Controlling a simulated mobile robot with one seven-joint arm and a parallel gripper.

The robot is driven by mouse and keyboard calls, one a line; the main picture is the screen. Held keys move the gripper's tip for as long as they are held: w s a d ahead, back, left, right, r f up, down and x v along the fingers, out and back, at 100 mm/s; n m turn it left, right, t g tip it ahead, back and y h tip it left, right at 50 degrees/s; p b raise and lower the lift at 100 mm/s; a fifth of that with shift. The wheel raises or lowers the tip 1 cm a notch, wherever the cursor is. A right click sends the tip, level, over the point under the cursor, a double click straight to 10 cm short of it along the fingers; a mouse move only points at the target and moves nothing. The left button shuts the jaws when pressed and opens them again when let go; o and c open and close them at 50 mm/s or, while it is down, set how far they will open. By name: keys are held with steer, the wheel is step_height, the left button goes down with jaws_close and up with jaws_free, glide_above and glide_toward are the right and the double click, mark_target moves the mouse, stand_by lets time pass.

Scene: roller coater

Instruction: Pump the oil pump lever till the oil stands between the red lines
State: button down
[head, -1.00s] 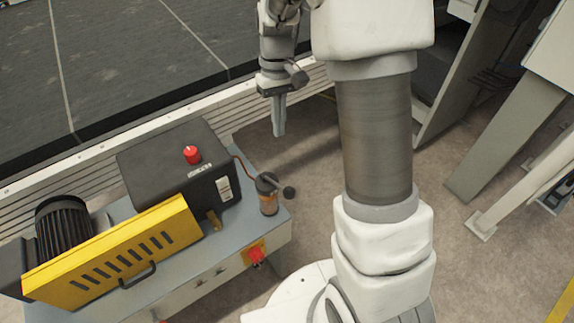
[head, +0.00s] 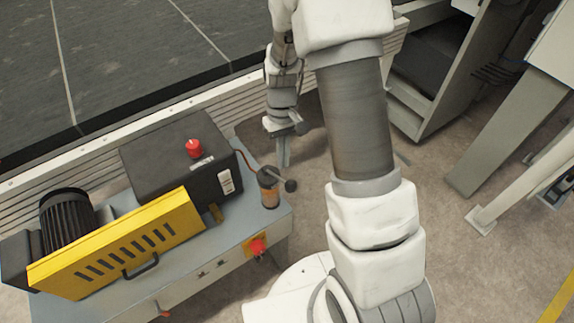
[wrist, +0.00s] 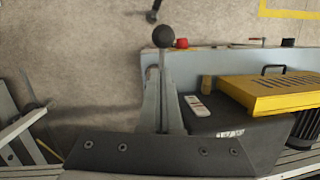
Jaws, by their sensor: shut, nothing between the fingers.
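The oil pump (head: 268,190) is a small cylinder with a dark cap and amber body at the right end of the machine's grey bench. Its lever (head: 291,186) sticks out to the right and ends in a dark ball. The oil level and red lines are too small to read. My gripper (head: 283,163) is shut and empty, pointing down, just above and behind the lever ball in the head view. In the wrist view, the lever ball (wrist: 164,33) shows beyond the fingertips of my gripper (wrist: 161,82), which mostly hide the pump. I cannot tell whether they touch the lever.
A dark box with a red knob (head: 193,148) stands left of the pump. A yellow guard (head: 120,245) and black motor (head: 66,215) are further left. A red switch (head: 257,247) sits on the bench front. Open floor lies to the right of the bench.

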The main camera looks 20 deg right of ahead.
steer(key=shift+s+d+f, duration=0.1)
steer(key=shift+s+f, duration=0.25)
steer(key=shift+s, duration=0.25)
steer(key=shift+s+d+f, duration=0.1)
steer(key=shift+s+f, duration=0.2)
steer(key=shift+s, duration=0.3)
steer(key=shift+f, duration=0.15)
